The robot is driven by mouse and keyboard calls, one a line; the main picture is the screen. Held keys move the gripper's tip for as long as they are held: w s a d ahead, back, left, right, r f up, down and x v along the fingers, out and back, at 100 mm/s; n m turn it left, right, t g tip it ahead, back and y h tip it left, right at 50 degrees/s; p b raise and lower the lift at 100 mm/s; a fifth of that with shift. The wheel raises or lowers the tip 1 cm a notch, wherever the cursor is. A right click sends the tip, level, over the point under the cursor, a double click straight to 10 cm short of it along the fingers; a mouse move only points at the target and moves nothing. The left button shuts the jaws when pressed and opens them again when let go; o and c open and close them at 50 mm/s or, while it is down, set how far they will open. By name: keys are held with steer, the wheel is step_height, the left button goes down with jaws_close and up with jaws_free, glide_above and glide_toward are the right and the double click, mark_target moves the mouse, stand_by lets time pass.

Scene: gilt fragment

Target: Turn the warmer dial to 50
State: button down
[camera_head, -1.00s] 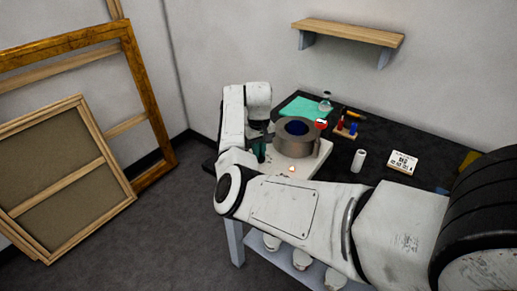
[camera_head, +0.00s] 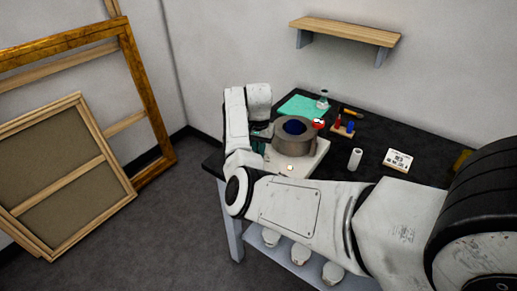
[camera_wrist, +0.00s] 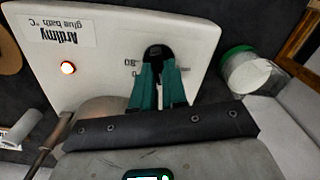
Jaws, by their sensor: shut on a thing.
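In the head view the warmer (camera_head: 312,160) carries a round brown-grey pot (camera_head: 297,146). My arm hides its dial side there.
A green-rimmed jar (camera_wrist: 248,72) is close beside the warmer. Frames (camera_head: 65,170) lean at left.

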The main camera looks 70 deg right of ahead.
steer(key=shift+m, duration=0.4)
steer(key=c, duration=1.2)
jaws_free()
steer(key=shift+o, duration=0.2)
step_height(320, 180, up, 11)
steer(key=b, duration=0.1)
steer(key=shift+b, duration=0.35)
steer(key=shift+f, duration=0.1)
